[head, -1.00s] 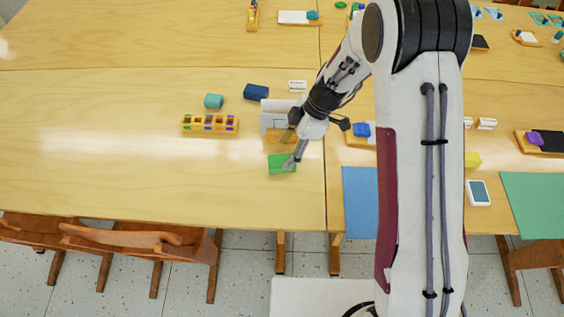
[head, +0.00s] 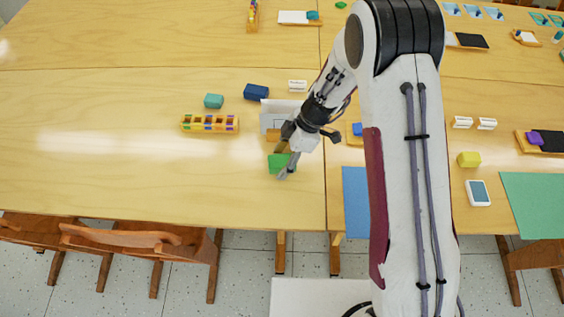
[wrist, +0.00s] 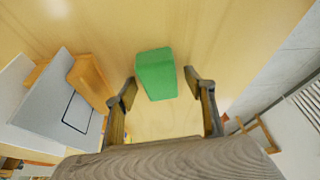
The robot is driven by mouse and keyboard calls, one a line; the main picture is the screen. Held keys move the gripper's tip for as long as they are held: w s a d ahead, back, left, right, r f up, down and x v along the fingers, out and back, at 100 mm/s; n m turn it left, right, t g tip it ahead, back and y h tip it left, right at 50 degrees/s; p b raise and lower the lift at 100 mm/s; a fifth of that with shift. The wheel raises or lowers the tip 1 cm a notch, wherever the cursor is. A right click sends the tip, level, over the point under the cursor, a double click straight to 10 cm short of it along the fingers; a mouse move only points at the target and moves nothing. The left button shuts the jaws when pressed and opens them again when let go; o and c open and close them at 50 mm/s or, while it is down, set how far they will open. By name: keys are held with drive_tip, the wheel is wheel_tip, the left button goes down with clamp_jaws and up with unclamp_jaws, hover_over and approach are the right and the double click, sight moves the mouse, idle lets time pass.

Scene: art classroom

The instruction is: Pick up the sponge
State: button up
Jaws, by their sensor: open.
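A green block (head: 276,161), which I take to be the sponge, lies flat on the wooden table. My gripper (head: 284,162) is over it and partly hides it in the head view. In the wrist view the green sponge (wrist: 155,74) shows between and just beyond the two fingertips of my gripper (wrist: 161,84). The fingers are spread and hold nothing. Bare table shows between the sponge and each finger. I cannot tell how high the fingertips are above the table.
A white panel on a wooden stand (head: 272,116) is close behind the sponge; it shows left in the wrist view (wrist: 52,100). The table's left front is clear.

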sight(282, 160)
drive_tip(key=c, duration=0.9)
drive_tip(key=shift+r, duration=0.2)
drive_tip(key=shift+r, duration=4.8)
